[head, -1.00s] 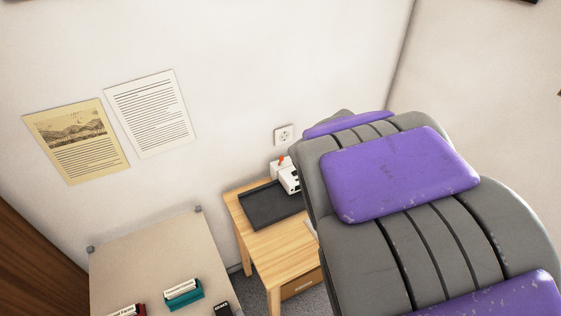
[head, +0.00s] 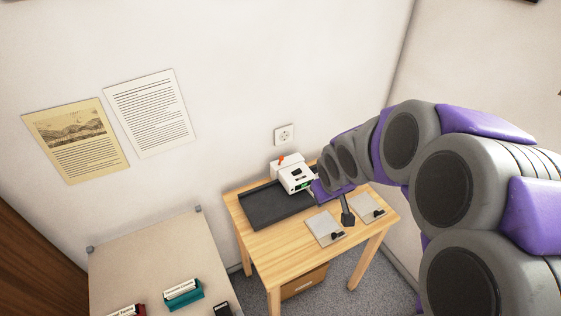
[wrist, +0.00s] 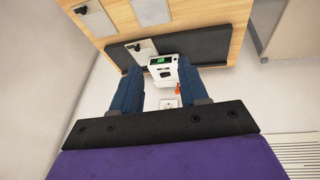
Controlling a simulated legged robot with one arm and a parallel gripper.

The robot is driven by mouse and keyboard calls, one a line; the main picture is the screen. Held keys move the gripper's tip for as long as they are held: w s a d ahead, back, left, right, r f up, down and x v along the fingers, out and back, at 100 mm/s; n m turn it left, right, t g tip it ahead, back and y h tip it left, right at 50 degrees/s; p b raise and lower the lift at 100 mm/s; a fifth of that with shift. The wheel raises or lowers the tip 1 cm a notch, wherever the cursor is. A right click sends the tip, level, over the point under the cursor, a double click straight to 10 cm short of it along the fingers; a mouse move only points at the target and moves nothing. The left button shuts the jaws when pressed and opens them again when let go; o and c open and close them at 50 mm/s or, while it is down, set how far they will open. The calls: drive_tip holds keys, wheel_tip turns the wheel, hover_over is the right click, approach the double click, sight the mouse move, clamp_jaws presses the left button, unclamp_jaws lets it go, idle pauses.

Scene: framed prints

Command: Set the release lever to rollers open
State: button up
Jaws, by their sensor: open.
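The white machine (head: 294,176) with a small green display stands at the back of the wooden table. Its orange lever (head: 281,158) sticks up at the rear left, near the wall. In the wrist view the machine (wrist: 162,66) appears between my two blue fingers, and the orange lever (wrist: 178,89) shows near the right finger. My gripper (wrist: 162,76) is open and empty, with its fingers apart. In the head view my gripper (head: 345,205) is right of the machine, above the table; its fingers are partly hidden by the arm. I cannot tell which setting the lever is at.
A black tray (head: 268,206) lies in front of the machine on the wooden table (head: 285,240). Two grey plates (head: 324,229) with black parts lie at the right. A beige table (head: 150,262) holds a teal holder (head: 183,294). A wall socket (head: 284,134) is behind the machine.

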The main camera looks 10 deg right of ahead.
drive_tip(key=w+f+n+t+y, duration=0.2)
drive_tip(key=w+f+t, duration=0.3)
drive_tip(key=w, duration=1)
drive_tip(key=n+t+y, duration=0.2)
drive_tip(key=t+y, duration=0.1)
drive_tip(key=y, duration=0.2)
approach(281, 160)
drive_tip(key=b+x, duration=0.1)
drive_tip(key=x, duration=0.2)
drive_tip(key=b+x, duration=0.1)
drive_tip(key=x, duration=0.3)
drive_tip(key=d+f+b+x, duration=0.1)
drive_tip(key=x, duration=0.2)
drive_tip(key=shift+w+a+f+b, duration=0.1)
drive_tip(key=shift+w+f+b, duration=0.05)
drive_tip(key=shift+b, duration=0.2)
drive_tip(key=shift+w+a+f, duration=0.1)
drive_tip(key=shift+w+a, duration=0.25)
drive_tip(key=shift+w, duration=0.35)
drive_tip(key=shift+c, duration=0.2)
